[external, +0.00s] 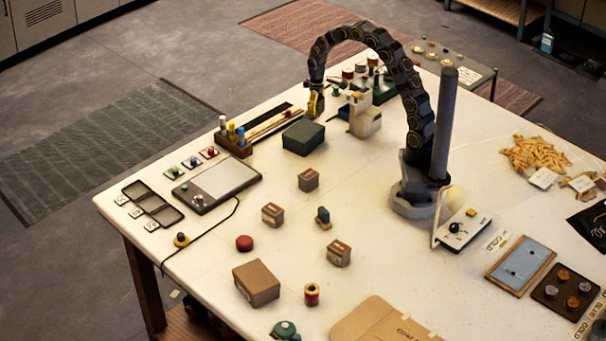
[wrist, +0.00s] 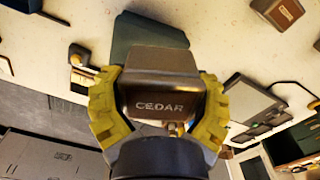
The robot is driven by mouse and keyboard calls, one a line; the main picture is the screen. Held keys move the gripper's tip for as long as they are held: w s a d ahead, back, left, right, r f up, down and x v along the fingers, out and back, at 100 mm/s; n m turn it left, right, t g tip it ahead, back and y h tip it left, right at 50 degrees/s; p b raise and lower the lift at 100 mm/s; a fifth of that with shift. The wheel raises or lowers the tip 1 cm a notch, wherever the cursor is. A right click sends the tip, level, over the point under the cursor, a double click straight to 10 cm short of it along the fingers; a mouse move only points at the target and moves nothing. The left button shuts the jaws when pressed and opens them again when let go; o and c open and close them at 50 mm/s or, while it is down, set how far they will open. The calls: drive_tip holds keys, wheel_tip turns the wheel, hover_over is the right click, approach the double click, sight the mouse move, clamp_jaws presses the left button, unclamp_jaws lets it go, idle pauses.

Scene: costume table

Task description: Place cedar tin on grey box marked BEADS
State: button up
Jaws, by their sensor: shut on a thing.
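The cedar tin (wrist: 160,88) is a brownish-grey block with CEDAR lettered on its side, in the wrist view. My gripper (wrist: 158,100) has yellow fingers closed on both sides of it. In the external view my gripper (external: 316,103) hangs at the end of the arched arm, above the far part of the table, behind a dark green box (external: 303,137). The tin is hard to make out there. I cannot read a BEADS mark on any box. A pale grey-white block (external: 365,120) stands right of my gripper, but its marking is not legible.
Small brown labelled tins (external: 308,180), (external: 273,214), (external: 339,252) stand mid-table. A larger brown box (external: 256,283) is at the front. A peg rack (external: 233,143) and a tablet-like tray (external: 217,182) are at left. Clear white table lies between them.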

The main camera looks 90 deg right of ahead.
hover_over(304, 130)
wheel_tip(304, 130, down, 6)
drive_tip(key=shift+f, duration=0.1)
drive_tip(key=shift+d+f, duration=0.1)
drive_tip(key=shift+f, duration=1.5)
drive_tip(key=shift+w+f, duration=0.1)
drive_tip(key=o, duration=1.1)
drive_tip(key=shift+o, duration=0.2)
